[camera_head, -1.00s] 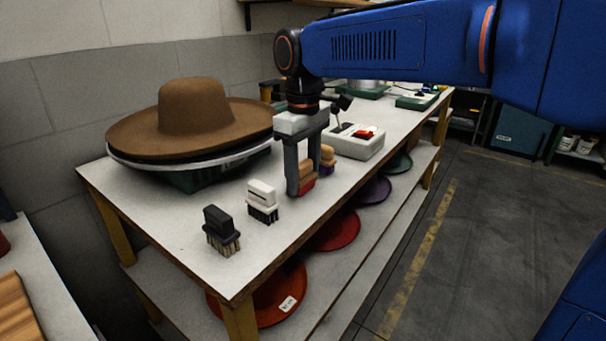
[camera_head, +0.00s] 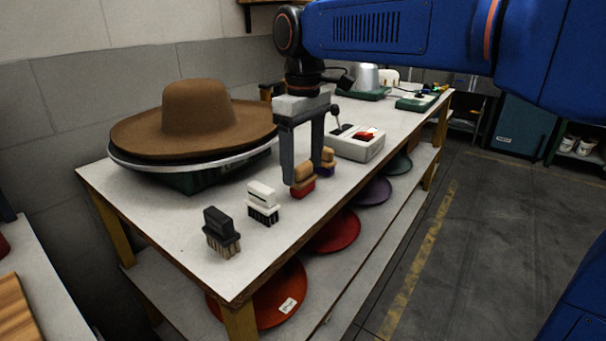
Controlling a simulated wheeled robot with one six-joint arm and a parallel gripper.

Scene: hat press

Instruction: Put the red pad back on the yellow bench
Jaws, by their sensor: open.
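The red pad (camera_head: 304,188) has a wooden handle on top and sits upright on the white top of the yellow-legged bench (camera_head: 165,215), near its front edge. My gripper (camera_head: 302,172) is open and points down at the pad. One finger is just left of the handle, and the other is behind or to its right, its tip partly hidden. I cannot tell whether either finger touches the pad.
A white brush (camera_head: 262,203) and a black brush (camera_head: 220,232) stand to the left. A brown hat (camera_head: 195,120) rests on the press. A control box (camera_head: 355,144) stands behind right.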

